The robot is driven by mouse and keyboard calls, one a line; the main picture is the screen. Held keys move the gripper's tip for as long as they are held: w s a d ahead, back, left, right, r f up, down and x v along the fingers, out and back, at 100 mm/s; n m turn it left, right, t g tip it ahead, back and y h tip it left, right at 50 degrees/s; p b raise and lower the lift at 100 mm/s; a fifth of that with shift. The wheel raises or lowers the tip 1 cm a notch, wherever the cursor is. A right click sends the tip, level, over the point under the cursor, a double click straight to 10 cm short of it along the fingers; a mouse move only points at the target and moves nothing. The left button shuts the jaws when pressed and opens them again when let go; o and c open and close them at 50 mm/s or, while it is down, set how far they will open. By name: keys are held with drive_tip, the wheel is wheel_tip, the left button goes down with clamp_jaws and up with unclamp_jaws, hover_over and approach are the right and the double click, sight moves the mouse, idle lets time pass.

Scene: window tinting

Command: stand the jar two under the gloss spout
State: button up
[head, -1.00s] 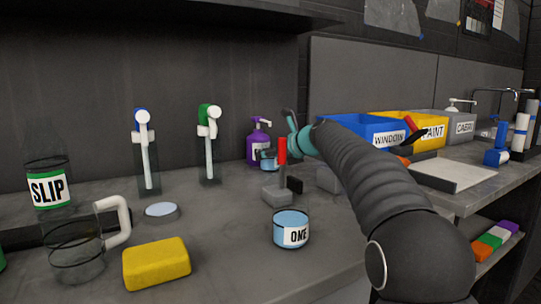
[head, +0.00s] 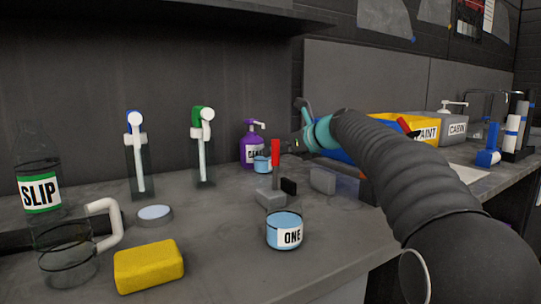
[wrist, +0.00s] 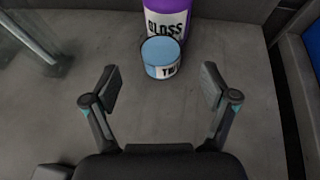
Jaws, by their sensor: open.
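Jar two (wrist: 162,62), a clear jar of light blue with a white label partly reading "TW", stands upright close in front of the purple gloss bottle (wrist: 165,15). In the head view the jar (head: 262,165) sits below the outer end of the spout of the gloss bottle (head: 250,146). The spout is out of frame in the wrist view. My gripper (wrist: 162,88) is open and empty, its fingers spread to either side and short of the jar. In the head view my gripper (head: 299,124) is right of the bottle, partly hidden by its own links.
Two dispensers with blue (head: 137,160) and green (head: 203,150) tops stand left. Coloured bins (head: 405,127) are at right.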

drive_tip(key=shift+v, duration=2)
